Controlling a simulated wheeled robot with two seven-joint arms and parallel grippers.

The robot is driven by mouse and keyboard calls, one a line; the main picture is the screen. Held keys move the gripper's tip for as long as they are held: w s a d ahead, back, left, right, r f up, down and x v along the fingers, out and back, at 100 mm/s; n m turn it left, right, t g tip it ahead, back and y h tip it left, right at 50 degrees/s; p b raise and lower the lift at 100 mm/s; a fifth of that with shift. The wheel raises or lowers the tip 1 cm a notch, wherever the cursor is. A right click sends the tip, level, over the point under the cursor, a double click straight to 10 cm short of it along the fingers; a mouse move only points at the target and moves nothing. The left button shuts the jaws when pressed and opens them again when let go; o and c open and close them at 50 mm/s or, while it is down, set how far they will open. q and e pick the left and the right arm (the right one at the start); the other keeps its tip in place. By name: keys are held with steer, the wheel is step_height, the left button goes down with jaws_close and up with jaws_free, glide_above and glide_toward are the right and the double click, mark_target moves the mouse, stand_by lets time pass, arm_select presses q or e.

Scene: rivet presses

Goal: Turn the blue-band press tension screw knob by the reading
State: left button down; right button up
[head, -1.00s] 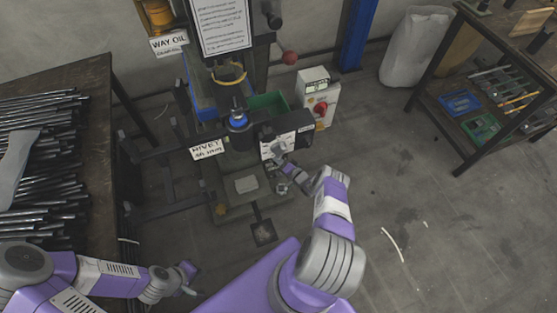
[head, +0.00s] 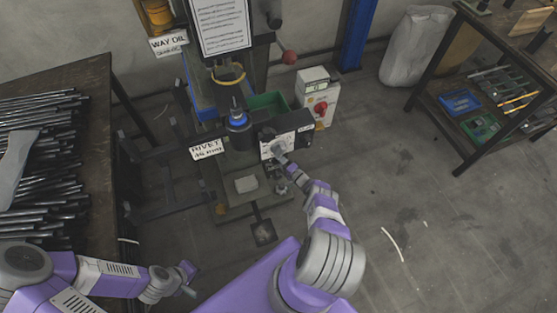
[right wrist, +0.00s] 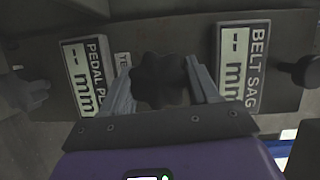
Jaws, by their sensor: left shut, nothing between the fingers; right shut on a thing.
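The press with the blue band (head: 238,118) stands at the centre of the head view, with a panel (head: 296,140) on its right side. In the right wrist view the dark, lobed knob (right wrist: 160,80) sits between two labels, "BELT SAG" (right wrist: 241,68) and a partly hidden "PEDAL PL..." (right wrist: 92,75). Each shows a dash and "mm"; a label beginning "TE" is mostly covered. My right gripper (right wrist: 161,88) is shut on the knob, one finger on each side; in the head view it reaches the panel (head: 281,155). My left gripper (head: 190,283) is shut and empty at lower left, apart from the press.
A table with many dark rods (head: 100,180) stands at left. A control box with a red switch (head: 318,98) is right of the press. A shelf table (head: 475,150) and a white sack (head: 414,48) are farther right. The floor at right is mostly clear.

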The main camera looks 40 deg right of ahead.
steer(key=o, duration=1)
steer(key=shift+c, duration=0.2)
steer(key=s+p, duration=0.2)
steer(key=s, duration=0.5)
steer(key=shift+s+d, duration=0.3)
steer(key=shift+r, duration=0.1)
